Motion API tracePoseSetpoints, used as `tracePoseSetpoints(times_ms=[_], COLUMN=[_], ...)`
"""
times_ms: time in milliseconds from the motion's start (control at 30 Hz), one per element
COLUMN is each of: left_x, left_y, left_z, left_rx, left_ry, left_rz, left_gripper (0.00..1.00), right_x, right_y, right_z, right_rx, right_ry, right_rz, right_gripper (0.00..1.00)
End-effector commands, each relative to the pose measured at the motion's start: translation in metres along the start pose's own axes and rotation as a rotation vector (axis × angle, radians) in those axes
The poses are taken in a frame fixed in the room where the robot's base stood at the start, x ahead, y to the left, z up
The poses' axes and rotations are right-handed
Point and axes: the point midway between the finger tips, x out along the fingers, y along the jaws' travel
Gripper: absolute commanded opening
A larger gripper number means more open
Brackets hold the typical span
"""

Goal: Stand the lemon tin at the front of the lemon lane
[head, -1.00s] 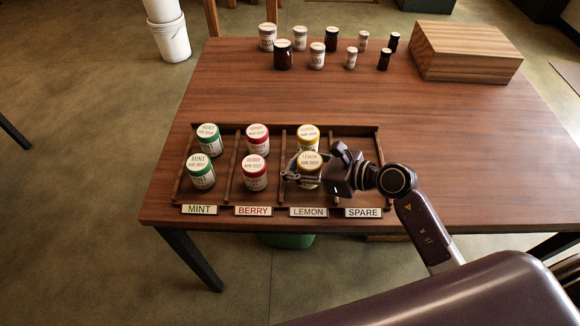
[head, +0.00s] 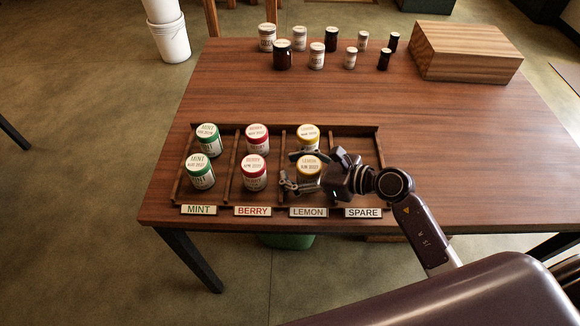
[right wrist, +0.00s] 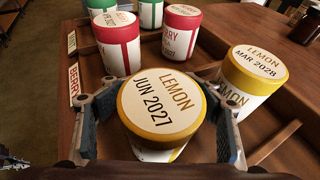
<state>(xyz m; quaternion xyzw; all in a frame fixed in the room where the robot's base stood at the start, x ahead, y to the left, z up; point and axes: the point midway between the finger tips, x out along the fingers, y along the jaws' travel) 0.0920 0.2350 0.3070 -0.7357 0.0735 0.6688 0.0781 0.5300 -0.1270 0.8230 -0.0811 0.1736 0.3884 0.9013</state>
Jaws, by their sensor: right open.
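The front lemon tin (head: 308,165), white with a yellow-rimmed lid, stands in the lemon lane behind the LEMON label (head: 308,212). In the right wrist view its lid (right wrist: 162,100) reads LEMON JUN 2027. My right gripper (head: 290,170) is open, with a finger on each side of this tin; small gaps show, though contact lower down is hidden. A second lemon tin (head: 308,134) stands behind it in the same lane; in the right wrist view it (right wrist: 252,75) reads LEMON MAR 2028. My left gripper is not in view.
The divided rack (head: 377,150) also holds two green mint tins (head: 201,172) and two red berry tins (head: 254,173). The spare lane looks empty, partly hidden by my gripper. Several jars (head: 283,55) and a wooden box (head: 466,52) stand at the back.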

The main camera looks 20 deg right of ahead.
Motion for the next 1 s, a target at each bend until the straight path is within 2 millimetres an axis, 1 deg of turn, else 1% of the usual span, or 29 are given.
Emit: tracePoseSetpoints(times_ms=[167,233,267,367,700,833,1000], left_x=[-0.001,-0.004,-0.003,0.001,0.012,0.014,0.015], left_y=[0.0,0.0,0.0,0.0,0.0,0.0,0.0], left_z=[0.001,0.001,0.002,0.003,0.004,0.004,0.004], left_rx=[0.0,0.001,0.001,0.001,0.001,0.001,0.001], left_ry=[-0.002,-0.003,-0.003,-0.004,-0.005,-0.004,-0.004], left_rz=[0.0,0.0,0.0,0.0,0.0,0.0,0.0], left_gripper=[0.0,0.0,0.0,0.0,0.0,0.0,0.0], right_x=[0.0,-0.001,-0.003,-0.018,-0.09,-0.108,-0.12], right_y=[0.001,0.0,0.0,0.0,0.001,0.0,0.0], right_z=[0.001,0.004,0.003,0.0,-0.001,0.0,0.002], right_rx=[0.001,0.001,0.0,-0.001,-0.001,0.002,0.0], right_ry=[-0.001,-0.001,0.0,0.003,0.005,0.003,0.001], right_rz=[0.001,0.0,0.0,-0.001,0.001,0.001,0.001], right_gripper=[0.55,0.55,0.55,0.55,0.55,0.55,0.55])
